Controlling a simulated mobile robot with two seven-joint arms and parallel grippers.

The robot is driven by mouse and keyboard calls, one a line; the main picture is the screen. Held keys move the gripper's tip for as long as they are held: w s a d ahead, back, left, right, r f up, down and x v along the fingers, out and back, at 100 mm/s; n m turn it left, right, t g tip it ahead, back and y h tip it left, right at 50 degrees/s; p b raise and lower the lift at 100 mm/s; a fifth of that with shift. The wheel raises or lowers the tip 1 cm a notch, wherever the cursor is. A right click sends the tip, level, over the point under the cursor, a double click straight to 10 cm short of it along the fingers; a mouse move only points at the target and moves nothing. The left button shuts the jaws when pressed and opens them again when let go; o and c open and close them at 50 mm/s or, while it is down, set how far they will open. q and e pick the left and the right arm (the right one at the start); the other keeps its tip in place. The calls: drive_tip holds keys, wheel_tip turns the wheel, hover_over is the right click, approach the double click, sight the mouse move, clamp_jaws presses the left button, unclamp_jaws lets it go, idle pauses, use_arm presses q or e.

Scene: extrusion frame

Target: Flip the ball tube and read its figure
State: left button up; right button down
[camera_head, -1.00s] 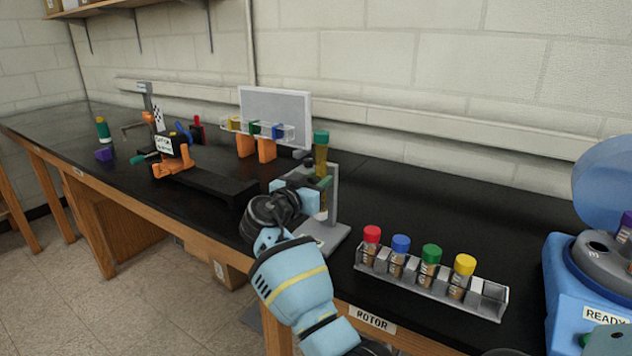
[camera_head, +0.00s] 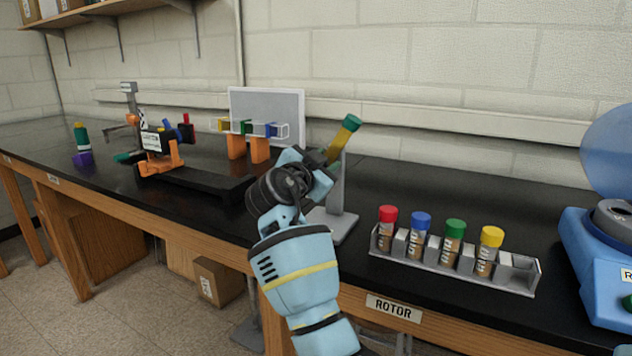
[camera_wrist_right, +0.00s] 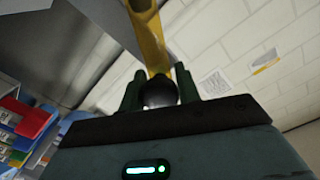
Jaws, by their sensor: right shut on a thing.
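The ball tube (camera_head: 341,141) is a slim amber tube with a green cap at its upper end. It leans, its top toward the right, beside the grey stand (camera_head: 345,193). My right gripper (camera_head: 327,165) is shut on its lower part, and the arm hides the tube's bottom end. In the right wrist view the yellow tube (camera_wrist_right: 148,35) rises from between the two dark green fingers of the gripper (camera_wrist_right: 160,88), with a dark round end low between them. No figure on the tube is legible. My left gripper is not in view.
A grey rack (camera_head: 450,272) with red, blue, green and yellow capped tubes stands at the front right. A blue machine (camera_head: 592,275) is at the right edge. A clear rack on orange supports (camera_head: 248,149) and a black-and-orange device (camera_head: 160,160) stand left. The bench behind the grey rack is clear.

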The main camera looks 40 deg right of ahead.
drive_tip(key=m+b, duration=0.1)
drive_tip(key=b, duration=0.1)
drive_tip(key=m+b, duration=0.2)
drive_tip(key=shift+f+m+b, duration=0.25)
drive_tip(key=shift+m+b, duration=0.05)
drive_tip(key=m+b, duration=0.3)
drive_tip(key=shift+r+m+b, duration=0.15)
drive_tip(key=shift+m+b, duration=0.15)
drive_tip(key=shift+m, duration=0.1)
drive_tip(key=shift+m+b, duration=0.45)
drive_tip(key=shift+m, duration=0.05)
drive_tip(key=shift+r, duration=0.1)
drive_tip(key=c, duration=1)
unclamp_jaws()
drive_tip(key=shift+c, duration=0.2)
